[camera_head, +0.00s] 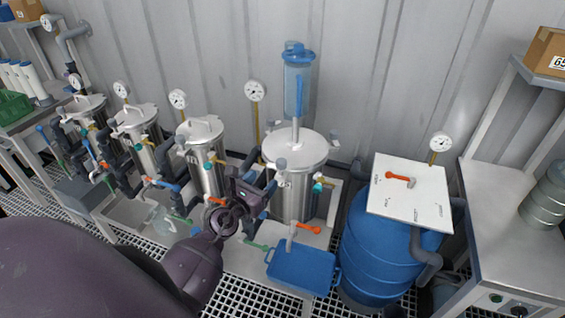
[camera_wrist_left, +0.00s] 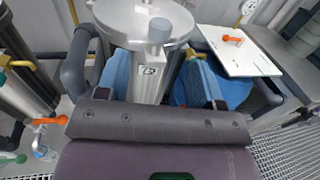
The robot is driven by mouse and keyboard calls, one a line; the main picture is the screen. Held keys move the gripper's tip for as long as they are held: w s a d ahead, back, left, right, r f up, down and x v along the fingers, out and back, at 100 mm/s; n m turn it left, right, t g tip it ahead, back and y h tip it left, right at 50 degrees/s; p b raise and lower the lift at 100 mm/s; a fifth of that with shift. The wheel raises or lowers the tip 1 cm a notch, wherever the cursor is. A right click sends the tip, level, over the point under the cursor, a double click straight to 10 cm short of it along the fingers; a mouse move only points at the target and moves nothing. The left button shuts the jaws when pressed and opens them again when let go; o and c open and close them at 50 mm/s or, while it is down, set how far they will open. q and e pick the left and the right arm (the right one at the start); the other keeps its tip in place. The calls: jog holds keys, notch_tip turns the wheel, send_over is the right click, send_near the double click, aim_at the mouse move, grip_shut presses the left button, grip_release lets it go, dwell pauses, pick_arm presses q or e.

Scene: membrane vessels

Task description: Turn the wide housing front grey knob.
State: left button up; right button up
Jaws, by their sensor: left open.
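The wide housing (camera_head: 294,195) is the largest steel vessel, with a flat round lid, in the middle of the head view. It also shows at the top of the left wrist view (camera_wrist_left: 138,75). A grey knob (camera_head: 281,164) sits at the front edge of its lid; in the left wrist view the knob (camera_wrist_left: 160,30) is a short grey cylinder. My left gripper (camera_head: 262,188) is just in front of the housing, to the left in the head view. Its two blue-padded fingers (camera_wrist_left: 160,82) are apart and empty, below the knob. My right gripper is not in view.
Narrower steel vessels (camera_head: 205,165) with gauges stand in a row at left. A blue barrel (camera_head: 375,250) with a white board (camera_head: 410,190) and orange handle is at right. A blue tray (camera_head: 300,270) and an orange valve handle (camera_head: 308,228) lie low in front. A steel table (camera_head: 510,250) is far right.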

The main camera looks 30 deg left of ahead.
aim_at(278, 164)
pick_arm(q)
jog(key=w, duration=1)
jog(key=shift+a, duration=0.1)
jog(key=c, duration=0.9)
